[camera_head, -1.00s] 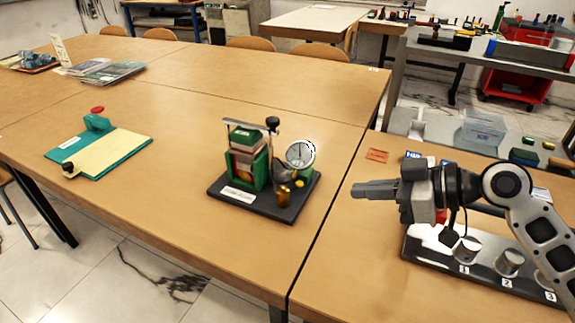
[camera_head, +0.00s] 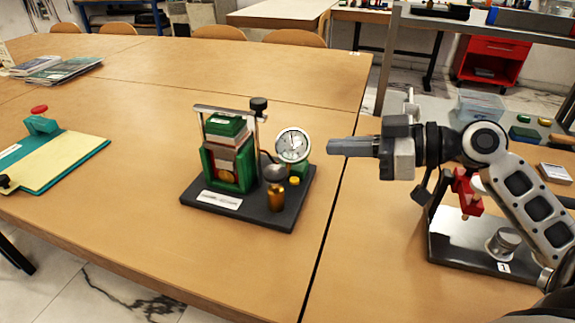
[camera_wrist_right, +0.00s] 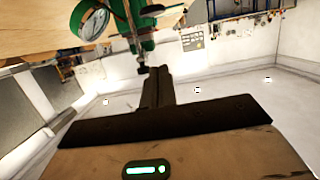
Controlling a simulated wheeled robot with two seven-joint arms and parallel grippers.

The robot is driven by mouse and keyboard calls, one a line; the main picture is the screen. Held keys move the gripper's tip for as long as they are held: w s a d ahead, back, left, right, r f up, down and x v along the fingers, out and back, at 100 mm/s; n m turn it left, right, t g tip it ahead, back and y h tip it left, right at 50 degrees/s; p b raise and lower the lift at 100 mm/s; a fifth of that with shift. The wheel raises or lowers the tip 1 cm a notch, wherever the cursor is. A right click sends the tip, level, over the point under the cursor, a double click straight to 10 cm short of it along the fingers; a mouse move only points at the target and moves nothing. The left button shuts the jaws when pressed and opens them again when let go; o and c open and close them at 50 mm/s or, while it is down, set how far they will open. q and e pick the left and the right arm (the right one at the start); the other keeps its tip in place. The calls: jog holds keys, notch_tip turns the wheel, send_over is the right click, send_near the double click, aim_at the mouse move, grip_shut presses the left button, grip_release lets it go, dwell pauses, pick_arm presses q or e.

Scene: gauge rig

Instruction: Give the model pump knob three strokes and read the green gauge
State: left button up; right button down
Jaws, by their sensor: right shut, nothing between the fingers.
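The model pump (camera_head: 215,200) stands on a black base on the wooden table. It has a green and grey frame and a black knob (camera_head: 258,104) at the top of a thin upright rod. The round gauge (camera_head: 293,146), white-faced with a green mount, is at its right side; the needle reading is too small to tell. In the right wrist view the gauge (camera_wrist_right: 93,22) shows at upper left, tilted. My right gripper (camera_head: 332,147) is shut and empty, just right of the gauge and lower than the knob in the picture. It points left. My left gripper is not in view.
A brass-coloured cylinder (camera_head: 276,198) and a yellow button stand on the pump's base. A green board (camera_head: 60,165) with a cream sheet lies at left. A black stand (camera_head: 470,245) with metal weights is under my right arm. Table in front of the pump is clear.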

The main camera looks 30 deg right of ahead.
jog(key=p, duration=0.2)
send_over(275, 174)
jog(key=s+d, duration=0.2)
jog(key=f, duration=0.2)
pick_arm(q)
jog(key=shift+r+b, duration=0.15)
jog(key=shift+b, duration=0.25)
pick_arm(e)
jog(key=f, duration=0.4)
jog(key=shift+w+f, duration=0.2)
jog(key=shift+w, duration=0.1)
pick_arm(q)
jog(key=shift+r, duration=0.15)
